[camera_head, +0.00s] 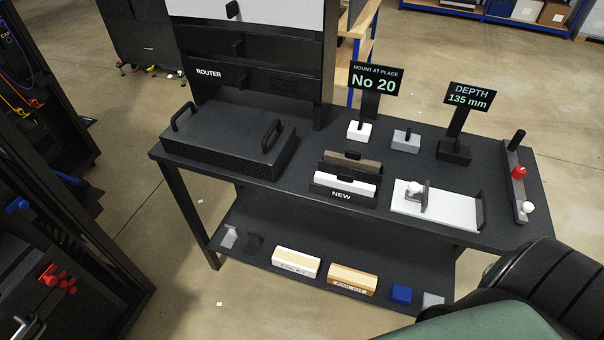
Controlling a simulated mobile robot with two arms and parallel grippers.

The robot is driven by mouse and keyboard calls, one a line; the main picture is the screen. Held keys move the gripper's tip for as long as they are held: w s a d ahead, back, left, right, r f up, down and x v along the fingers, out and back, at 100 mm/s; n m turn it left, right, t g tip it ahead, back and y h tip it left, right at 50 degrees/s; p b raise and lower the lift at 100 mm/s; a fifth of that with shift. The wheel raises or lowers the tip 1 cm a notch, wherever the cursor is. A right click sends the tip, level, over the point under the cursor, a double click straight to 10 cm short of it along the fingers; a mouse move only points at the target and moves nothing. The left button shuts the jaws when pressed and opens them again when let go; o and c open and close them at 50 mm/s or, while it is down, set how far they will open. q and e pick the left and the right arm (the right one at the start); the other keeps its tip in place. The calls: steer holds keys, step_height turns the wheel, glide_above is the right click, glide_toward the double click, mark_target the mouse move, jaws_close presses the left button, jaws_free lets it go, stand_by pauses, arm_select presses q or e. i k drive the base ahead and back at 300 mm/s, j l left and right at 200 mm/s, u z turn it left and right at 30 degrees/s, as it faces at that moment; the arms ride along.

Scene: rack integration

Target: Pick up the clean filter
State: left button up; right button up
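Only the upper part of each filter shows; the holder hides the rest. Neither of my grippers is in view, and nothing is seen touching the filters.
A black unit with two handles (225,141) lies left of the filters. A white plate with a knobbed slider (455,209) is to the right. Two signs, No 20 (376,79) and DEPTH 135 mm (468,97), stand behind. The lower shelf (260,246) holds several small boxes.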

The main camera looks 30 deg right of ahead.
mark_target(342, 181)
steer(key=i+j+z, duration=0.15)
steer(key=z, duration=0.35)
steer(key=j+z, duration=0.25)
steer(key=z, duration=0.25)
steer(key=i+j+z, duration=0.1)
steer(key=j+z, duration=0.2)
steer(key=z, duration=0.2)
